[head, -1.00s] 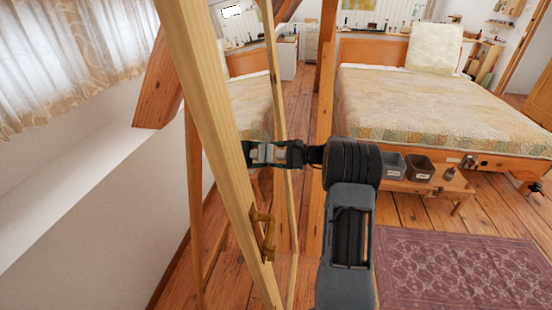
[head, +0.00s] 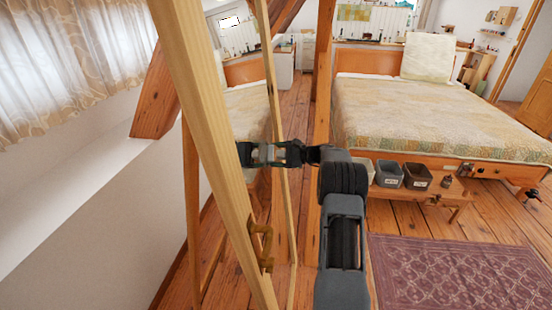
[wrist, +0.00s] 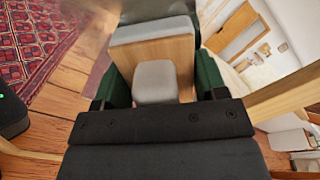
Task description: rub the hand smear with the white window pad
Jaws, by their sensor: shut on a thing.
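My gripper (head: 252,154) is at the pane inside a tall wooden window frame (head: 205,150), seen almost edge-on in the head view. In the wrist view my gripper's dark green fingers (wrist: 160,85) are shut on the window pad (wrist: 152,52). The pad has a grey grip block between the fingers, a wooden body and a pale grey-white layer at the far side. Its far face is up at or very near the glass; I cannot tell firm contact. A greyish haze shows beside the pad in the wrist view, but I cannot make out the hand smear's outline.
A wooden handle (head: 262,247) sticks out from the frame below my gripper. A low bench (head: 450,188) with small bins stands before the bed (head: 430,115). A purple-red rug (head: 440,275) lies at the lower right. A sloped timber brace (head: 155,95) is at the left.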

